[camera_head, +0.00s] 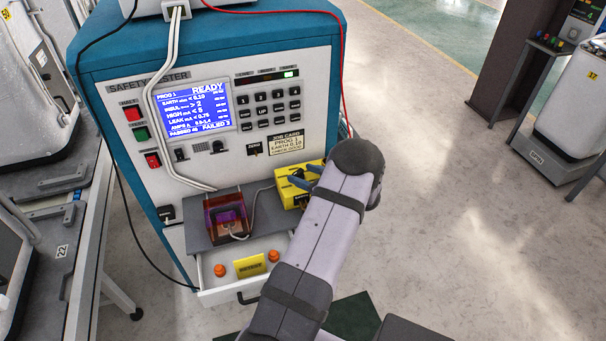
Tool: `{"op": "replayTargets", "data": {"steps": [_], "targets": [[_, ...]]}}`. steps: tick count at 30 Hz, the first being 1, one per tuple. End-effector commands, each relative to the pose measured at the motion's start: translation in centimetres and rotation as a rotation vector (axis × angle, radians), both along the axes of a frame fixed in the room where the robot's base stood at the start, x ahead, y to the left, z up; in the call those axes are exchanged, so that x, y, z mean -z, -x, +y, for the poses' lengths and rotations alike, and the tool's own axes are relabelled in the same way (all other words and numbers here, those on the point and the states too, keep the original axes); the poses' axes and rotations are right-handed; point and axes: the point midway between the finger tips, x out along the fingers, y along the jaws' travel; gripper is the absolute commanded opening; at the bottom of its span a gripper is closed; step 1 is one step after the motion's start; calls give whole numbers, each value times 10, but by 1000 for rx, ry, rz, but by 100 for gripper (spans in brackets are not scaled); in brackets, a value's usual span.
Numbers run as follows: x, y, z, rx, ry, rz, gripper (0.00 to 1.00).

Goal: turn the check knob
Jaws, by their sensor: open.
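My arm reaches up from the bottom. Two blue-grey fingers of my gripper (306,176) stick out to the left from behind it, apart, in front of a yellow box (285,190) on the tester's shelf. The gripper's body is hidden behind my arm. I cannot make out a knob labelled check; the right part of the yellow box is covered by my arm and fingers. I cannot tell whether the fingers touch anything. The safety tester (120,120) has a blue screen (192,108) reading READY, and a small dark round control (218,147) below it.
A clear reddish fixture (226,214) with a cable stands left of the yellow box. Below it is an open white drawer (210,292) with orange pieces and a yellow label. A red cable (343,60) hangs on the right.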

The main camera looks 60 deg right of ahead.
Motion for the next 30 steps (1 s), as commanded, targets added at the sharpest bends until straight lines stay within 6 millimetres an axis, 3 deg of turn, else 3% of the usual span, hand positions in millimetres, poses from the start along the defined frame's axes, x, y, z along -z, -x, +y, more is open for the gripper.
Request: {"op": "replayTargets", "data": {"steps": [13, 30], "targets": [[-22, 49, 18, 4, 2, -1, 52], [-26, 55, 21, 1, 2, -1, 52]]}}
